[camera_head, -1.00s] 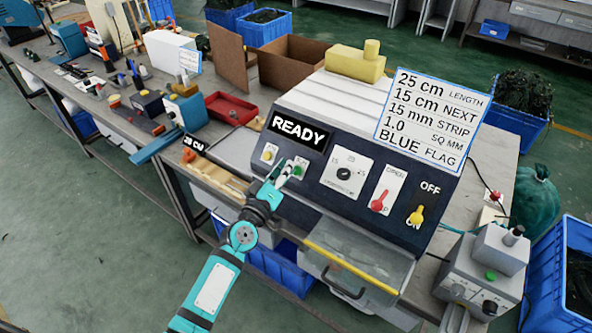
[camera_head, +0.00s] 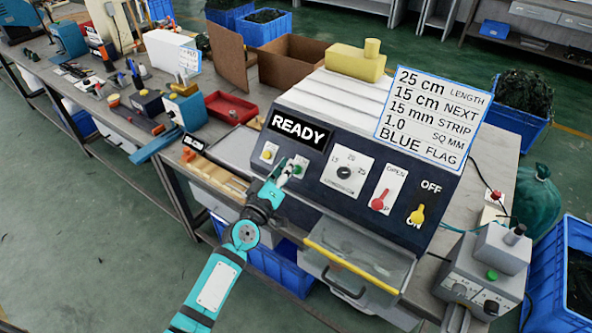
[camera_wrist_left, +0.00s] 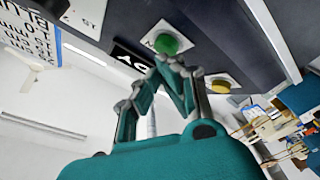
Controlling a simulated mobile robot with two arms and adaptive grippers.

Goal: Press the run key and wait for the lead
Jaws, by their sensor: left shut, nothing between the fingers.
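The machine's slanted dark panel (camera_head: 318,195) carries a lit display (camera_head: 298,130) reading READY. Below the display are a yellow button (camera_head: 268,152) and a green button (camera_head: 298,170). My left gripper (camera_head: 284,173) is shut and empty, with its tips close beside the green button. In the left wrist view the fingertips (camera_wrist_left: 172,64) are just below the green button (camera_wrist_left: 168,43), and the yellow button (camera_wrist_left: 221,86) is to the right. I cannot tell whether the tips touch the green button. My right gripper is not in view.
The panel also has a rotary dial (camera_head: 344,173), a red lever (camera_head: 380,200) and a yellow switch (camera_head: 416,215). A clear-fronted drawer (camera_head: 350,262) is below. A sign (camera_head: 425,118) lists lengths and a blue flag. A red tray (camera_head: 230,108) lies at the left.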

